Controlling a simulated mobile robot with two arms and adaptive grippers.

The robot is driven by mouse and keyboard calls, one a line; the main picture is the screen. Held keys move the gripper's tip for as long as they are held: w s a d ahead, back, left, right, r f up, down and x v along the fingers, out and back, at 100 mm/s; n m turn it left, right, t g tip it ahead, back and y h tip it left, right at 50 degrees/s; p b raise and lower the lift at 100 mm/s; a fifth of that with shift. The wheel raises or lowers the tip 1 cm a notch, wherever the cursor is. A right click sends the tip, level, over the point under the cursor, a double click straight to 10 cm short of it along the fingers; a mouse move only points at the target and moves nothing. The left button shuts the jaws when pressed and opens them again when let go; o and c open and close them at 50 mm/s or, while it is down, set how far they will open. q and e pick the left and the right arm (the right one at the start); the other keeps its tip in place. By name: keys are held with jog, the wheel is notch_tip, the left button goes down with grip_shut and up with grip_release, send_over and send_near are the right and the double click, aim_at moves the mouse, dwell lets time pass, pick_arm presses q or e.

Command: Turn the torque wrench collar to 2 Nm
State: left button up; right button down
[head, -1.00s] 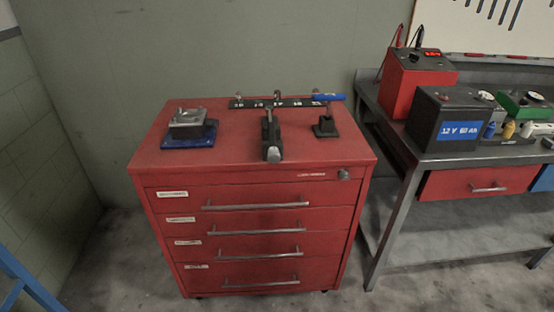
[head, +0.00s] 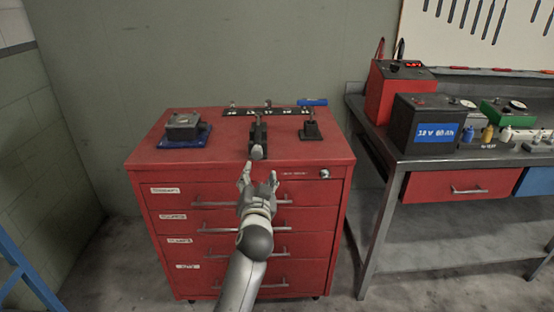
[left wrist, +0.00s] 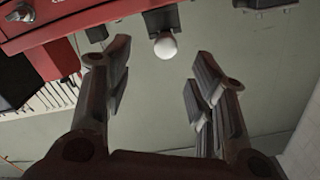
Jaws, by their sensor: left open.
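A dark tool with a pale rounded end (head: 257,152), which I take to be the torque wrench, lies in a black holder at the middle of the red cabinet top, pointing toward me. No collar scale is readable. My left gripper (head: 258,176) is open and empty just in front of and below that end, before the cabinet's front edge. In the left wrist view the pale round end (left wrist: 165,47) shows between the two spread fingertips (left wrist: 162,58), with no visible contact. My right gripper is not in view.
The red drawer cabinet (head: 162,232) also carries a metal block on a blue base (head: 184,130), a labelled black strip (head: 267,112) and a blue-handled tool (head: 312,102) above a black stand (head: 310,130). A grey bench (head: 385,150) with batteries stands at right.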

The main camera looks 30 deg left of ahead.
aim_at(257, 155)
pick_arm(q)
jog(key=x, duration=0.3)
jog(key=r+x, duration=0.1)
jog(key=x, duration=0.6)
jog(key=shift+w+a+r+p, duration=0.2)
jog(key=shift+a+p, duration=0.15)
jog(key=shift+a, duration=0.05)
jog(key=shift+c, duration=0.4)
jog(key=c, duration=1)
